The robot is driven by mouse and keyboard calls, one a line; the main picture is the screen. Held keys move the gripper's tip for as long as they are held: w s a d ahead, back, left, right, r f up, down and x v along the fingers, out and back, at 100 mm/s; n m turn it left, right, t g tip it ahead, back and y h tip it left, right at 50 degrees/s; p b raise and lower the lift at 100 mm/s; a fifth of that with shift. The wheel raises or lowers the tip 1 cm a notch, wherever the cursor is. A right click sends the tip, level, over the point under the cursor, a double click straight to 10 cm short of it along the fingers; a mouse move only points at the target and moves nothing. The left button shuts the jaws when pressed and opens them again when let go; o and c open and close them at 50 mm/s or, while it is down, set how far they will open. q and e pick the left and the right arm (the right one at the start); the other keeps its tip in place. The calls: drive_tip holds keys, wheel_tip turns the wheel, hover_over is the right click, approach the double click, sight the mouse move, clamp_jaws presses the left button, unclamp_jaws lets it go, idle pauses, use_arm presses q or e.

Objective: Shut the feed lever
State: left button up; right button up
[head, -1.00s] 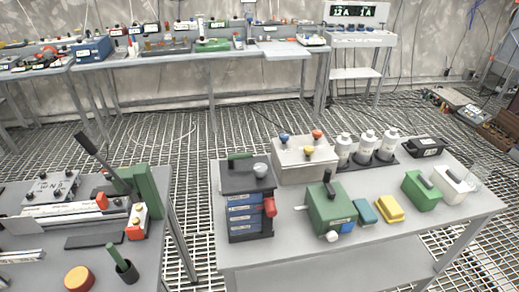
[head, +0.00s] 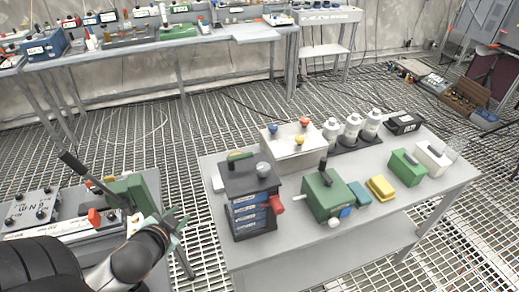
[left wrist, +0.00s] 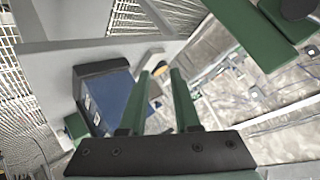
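Two levers show in the head view, and I cannot tell which is the feed lever. A long black lever (head: 76,169) slants up and left from a green machine (head: 133,190) on the left bench. A short black lever (head: 323,166) stands nearly upright on a green box (head: 327,196) on the right table. My left gripper (head: 180,217) is just right of the left machine, over the gap between the benches, touching neither lever. Its green fingers are apart and empty in the left wrist view (left wrist: 160,74). My right gripper is out of view.
A blue drawer unit (head: 249,212) with a red knob stands at the near left of the right table (head: 285,255). Bottles (head: 351,130), a yellow block (head: 381,188) and green and white blocks stand further right. Grated floor lies between the benches.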

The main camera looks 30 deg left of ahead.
sight(240, 158)
use_arm(q)
drive_tip(key=w+a+r+m+t+h, duration=0.2)
drive_tip(key=w+r+m+t, duration=0.2)
drive_tip(key=r, duration=0.3)
drive_tip(key=w+d+r+m+h, duration=0.1)
drive_tip(key=w+d+m+h, duration=0.1)
drive_tip(key=m, duration=0.1)
drive_tip(key=w+d+r+m+h, duration=0.2)
drive_tip(key=d+m+h, duration=0.1)
drive_tip(key=w+d+r+m+h, duration=0.2)
drive_tip(key=w+d+m+h, duration=0.1)
drive_tip(key=shift+d+m+t, duration=0.15)
drive_tip(key=shift+m+t, duration=0.15)
drive_tip(key=b+x, duration=0.4)
drive_tip(key=shift+w+d+f, duration=0.15)
drive_tip(key=shift+w+f, duration=0.15)
drive_tip(key=shift+w+d+r+b, duration=0.1)
drive_tip(key=shift+w+d+b, duration=0.1)
drive_tip(key=shift+w+b, duration=0.25)
drive_tip(key=shift+w+d+b, duration=0.25)
drive_tip(key=shift+w+b, duration=0.35)
drive_tip(key=shift+b, duration=0.45)
